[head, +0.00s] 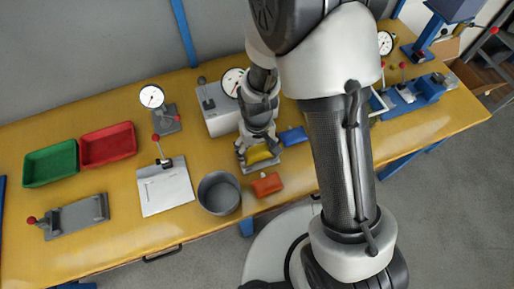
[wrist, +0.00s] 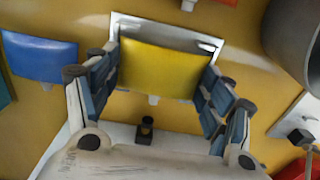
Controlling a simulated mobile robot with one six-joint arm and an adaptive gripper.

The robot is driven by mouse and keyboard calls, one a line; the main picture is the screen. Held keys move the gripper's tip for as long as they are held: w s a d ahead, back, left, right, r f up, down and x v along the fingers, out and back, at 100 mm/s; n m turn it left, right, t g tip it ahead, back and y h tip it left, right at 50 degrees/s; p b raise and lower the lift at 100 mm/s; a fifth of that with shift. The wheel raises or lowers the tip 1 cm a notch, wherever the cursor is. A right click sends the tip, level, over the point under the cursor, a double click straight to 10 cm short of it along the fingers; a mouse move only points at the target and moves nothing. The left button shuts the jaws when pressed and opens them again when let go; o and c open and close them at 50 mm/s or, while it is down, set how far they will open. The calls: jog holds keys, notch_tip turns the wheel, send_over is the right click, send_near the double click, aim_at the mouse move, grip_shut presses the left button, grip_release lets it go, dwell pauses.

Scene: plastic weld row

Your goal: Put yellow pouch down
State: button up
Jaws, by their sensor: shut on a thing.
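The yellow pouch (head: 258,155) is between the fingers of my gripper (head: 258,148), over the wooden bench. In the wrist view the yellow pouch (wrist: 168,68) lies flat between the two blue-padded fingers of my gripper (wrist: 163,85), which are shut on its left and right sides. A pale metal plate or shallow tray (wrist: 130,24) shows behind and around the pouch. I cannot tell whether the pouch touches it. In the head view my gripper hides part of the pouch.
A blue pouch (head: 293,136) lies right of my gripper and an orange-red pouch (head: 267,185) lies in front. A grey round bin (head: 219,194) stands front left. A dial-gauge device (head: 218,112) stands close behind. Red (head: 108,145) and green (head: 50,164) trays are farther left.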

jog(key=o, duration=0.9)
notch_tip(320, 180, up, 13)
jog(key=p, duration=0.6)
notch_tip(320, 180, up, 9)
jog(key=t, duration=0.1)
send_over(257, 150)
jog(key=d, duration=0.3)
jog(key=s+d+r+m+t, duration=0.1)
jog(key=s+d+r, duration=0.1)
jog(key=s+r, duration=0.2)
jog(key=s+d+r+m+t, duration=0.1)
jog(key=s+d+r, duration=0.2)
jog(key=s+r, duration=0.2)
jog(key=s+d+r+m+t, duration=0.1)
jog(key=s+d+r, duration=0.2)
jog(key=s+r, duration=0.1)
jog(key=shift+s+r+t, duration=0.2)
jog(key=shift+r+t, duration=0.1)
jog(key=shift+r, duration=0.05)
